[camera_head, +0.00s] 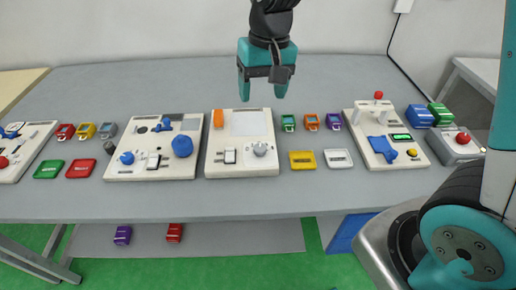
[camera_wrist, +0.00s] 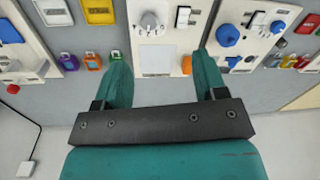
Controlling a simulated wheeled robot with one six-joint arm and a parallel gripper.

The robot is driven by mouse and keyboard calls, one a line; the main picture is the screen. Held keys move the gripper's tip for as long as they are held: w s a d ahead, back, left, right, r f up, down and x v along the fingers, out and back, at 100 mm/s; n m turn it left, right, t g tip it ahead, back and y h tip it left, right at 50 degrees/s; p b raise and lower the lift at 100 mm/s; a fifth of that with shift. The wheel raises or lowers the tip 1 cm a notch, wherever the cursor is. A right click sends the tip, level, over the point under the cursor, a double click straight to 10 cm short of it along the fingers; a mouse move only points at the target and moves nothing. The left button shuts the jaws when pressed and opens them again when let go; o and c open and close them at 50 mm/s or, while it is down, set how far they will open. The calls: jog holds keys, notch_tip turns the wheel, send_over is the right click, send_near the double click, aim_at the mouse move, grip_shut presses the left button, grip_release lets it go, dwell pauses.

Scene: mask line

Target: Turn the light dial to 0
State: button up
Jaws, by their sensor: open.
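A grey dial (camera_head: 260,149) sits at the lower right of the middle white panel (camera_head: 214,168). It also shows at the top of the wrist view (camera_wrist: 149,21). A large blue round knob (camera_head: 182,146) is on the panel to the left, and it shows in the wrist view (camera_wrist: 228,35). No label tells me which one is the light dial. My gripper (camera_head: 262,96) is open and empty, over the far part of the middle panel and apart from both knobs. In the wrist view my gripper's fingers (camera_wrist: 158,54) are spread wide.
The middle panel also has a white switch (camera_head: 229,156) and an orange part (camera_head: 219,118). A panel with a red-topped lever (camera_head: 378,96) and blue part stands at right. Small coloured boxes lie between panels. The back of the grey table (camera_head: 150,85) is clear.

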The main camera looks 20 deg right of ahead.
jog(key=w+d+f+m+h, duration=0.1)
jog(key=w+d+f+m, duration=0.15)
jog(key=w+f, duration=0.25)
jog(key=p, duration=0.2)
send_near(260, 148)
notch_tip(260, 148, down, 9)
jog(key=shift+w+f, duration=0.2)
jog(key=shift+c, duration=0.2)
jog(key=c, duration=0.9)
